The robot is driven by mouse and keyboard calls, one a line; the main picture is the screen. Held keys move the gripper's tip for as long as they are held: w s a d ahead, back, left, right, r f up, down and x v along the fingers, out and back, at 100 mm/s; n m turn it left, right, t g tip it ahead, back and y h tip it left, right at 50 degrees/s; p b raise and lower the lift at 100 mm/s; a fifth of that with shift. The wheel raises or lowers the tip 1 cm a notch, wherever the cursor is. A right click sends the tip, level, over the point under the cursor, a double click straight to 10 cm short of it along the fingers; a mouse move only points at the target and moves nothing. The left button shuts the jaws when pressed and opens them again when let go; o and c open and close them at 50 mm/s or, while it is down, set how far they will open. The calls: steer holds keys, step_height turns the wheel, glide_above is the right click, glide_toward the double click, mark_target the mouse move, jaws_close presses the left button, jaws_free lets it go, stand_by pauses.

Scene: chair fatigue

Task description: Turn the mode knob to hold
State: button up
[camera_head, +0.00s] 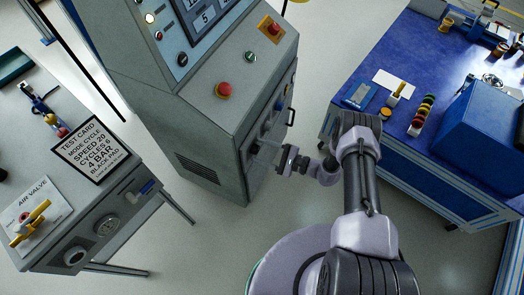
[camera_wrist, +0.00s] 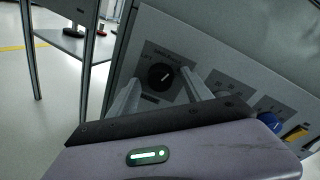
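A round black knob (camera_wrist: 161,77) with a white pointer mark sits on the grey side panel of the machine. Its pointer is tilted to the upper right. The small print around it is too blurred to read, so I cannot confirm that it is the mode knob or which setting it marks. My gripper (camera_wrist: 162,80) is open, with one pale finger on each side of the knob in the wrist view. I cannot tell whether the fingers touch it. In the head view my gripper (camera_head: 272,156) reaches left to the machine's side panel; the knob is not clear there.
A blue knob (camera_wrist: 269,122) and a yellow part (camera_wrist: 296,133) sit farther right on the panel. The machine cabinet (camera_head: 215,130) has a red button (camera_head: 223,90) on top. A test card (camera_head: 90,150) lies on the left table. A blue workbench (camera_head: 440,60) stands right.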

stand_by(0.3)
steer(key=p+v, duration=0.3)
steer(key=v, duration=1.4)
steer(key=shift+d, duration=0.2)
steer(key=shift+r, duration=0.15)
step_height(320, 180, up, 26)
steer(key=w+a+n+g+h, duration=0.3)
steer(key=n+g+h, duration=0.2)
steer(key=n+g, duration=0.2)
steer(key=s+a+r+n+t+h, duration=0.1)
steer(key=s+a+r+h, duration=0.2)
steer(key=r, duration=0.4)
steer(key=s+r+n+h, duration=0.2)
steer(key=s+r+h, duration=0.1)
steer(key=s+r, duration=0.4)
steer(key=s+r+t+h, duration=0.3)
steer(key=s+r+t, duration=0.2)
steer(key=s, duration=0.5)
steer(key=shift+r+n, duration=0.4)
steer(key=shift+r, duration=0.4)
